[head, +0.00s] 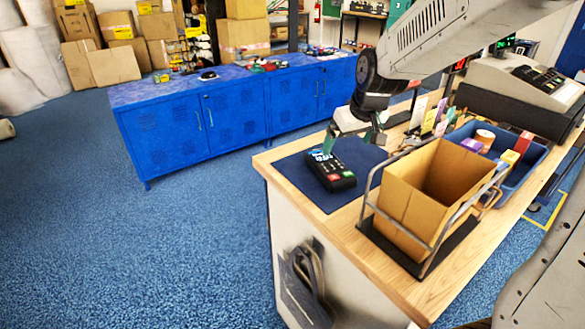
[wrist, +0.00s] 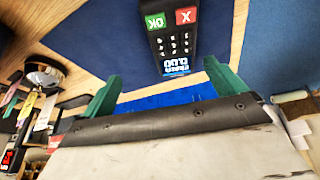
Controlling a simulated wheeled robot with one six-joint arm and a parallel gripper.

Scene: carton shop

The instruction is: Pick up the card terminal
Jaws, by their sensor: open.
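In the head view my gripper (head: 350,140) is at the terminal's far side; one finger is partly hidden.
A cardboard carton (head: 415,205) in a metal frame stands right of the mat. Behind it is a blue bin (head: 518,178) with small goods, and a cash register (head: 520,82). Cards in a holder (head: 432,118) stand near my gripper. Blue cabinets (head: 235,115) stand across open floor.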

